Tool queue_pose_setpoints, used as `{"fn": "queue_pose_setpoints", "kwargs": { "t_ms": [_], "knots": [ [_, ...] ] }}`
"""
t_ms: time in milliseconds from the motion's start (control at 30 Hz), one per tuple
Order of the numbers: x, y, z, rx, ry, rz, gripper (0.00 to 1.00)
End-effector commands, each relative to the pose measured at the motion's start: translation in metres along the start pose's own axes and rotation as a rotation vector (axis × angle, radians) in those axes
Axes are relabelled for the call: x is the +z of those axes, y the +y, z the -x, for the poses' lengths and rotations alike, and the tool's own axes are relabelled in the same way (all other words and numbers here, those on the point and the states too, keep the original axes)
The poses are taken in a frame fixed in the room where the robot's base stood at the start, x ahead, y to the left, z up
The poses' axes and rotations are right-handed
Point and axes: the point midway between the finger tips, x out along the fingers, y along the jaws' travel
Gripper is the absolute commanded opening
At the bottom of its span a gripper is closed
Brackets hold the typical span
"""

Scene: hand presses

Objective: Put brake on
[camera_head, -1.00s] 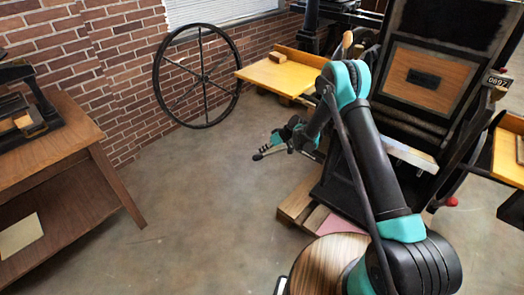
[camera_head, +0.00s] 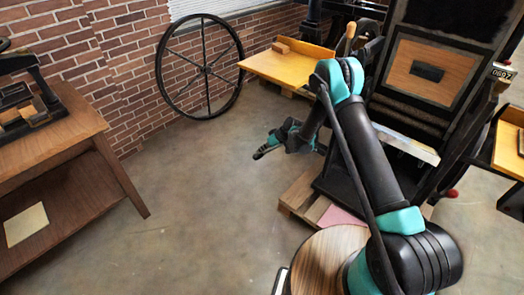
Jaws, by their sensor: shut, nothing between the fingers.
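A large black hand press (camera_head: 345,178) stands at the right, with a wood-framed panel (camera_head: 428,72) on its upper part. I cannot tell which part is the brake. A lever with a red knob (camera_head: 452,193) shows at the press's lower right. My arm crosses in front of the press, and my gripper (camera_head: 259,154) hangs left of it over open floor. The gripper is small in view, points left and down, and looks shut and empty. It is apart from the press. My arm hides part of the press's middle.
A spoked wheel (camera_head: 201,68) leans at the brick wall. A yellow tray (camera_head: 278,68) juts out left of the press. Wooden pallet boards (camera_head: 298,193) lie at the press's foot. A wooden table (camera_head: 60,140) stands at the left. The floor (camera_head: 195,205) between is clear.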

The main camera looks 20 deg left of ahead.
Motion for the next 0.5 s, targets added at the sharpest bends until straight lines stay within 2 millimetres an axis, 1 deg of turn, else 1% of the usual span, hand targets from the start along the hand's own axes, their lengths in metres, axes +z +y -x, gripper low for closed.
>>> {"fn": "queue_pose_setpoints", "kwargs": {
  "t_ms": [167,300,500],
  "knots": [
    [-0.027,-0.004,0.023,0.003,0.010,-0.004,0.00],
    [-0.027,-0.001,0.055,0.005,0.014,-0.007,0.00],
    [-0.028,-0.001,0.095,0.004,0.015,-0.008,0.00]
  ]
}}
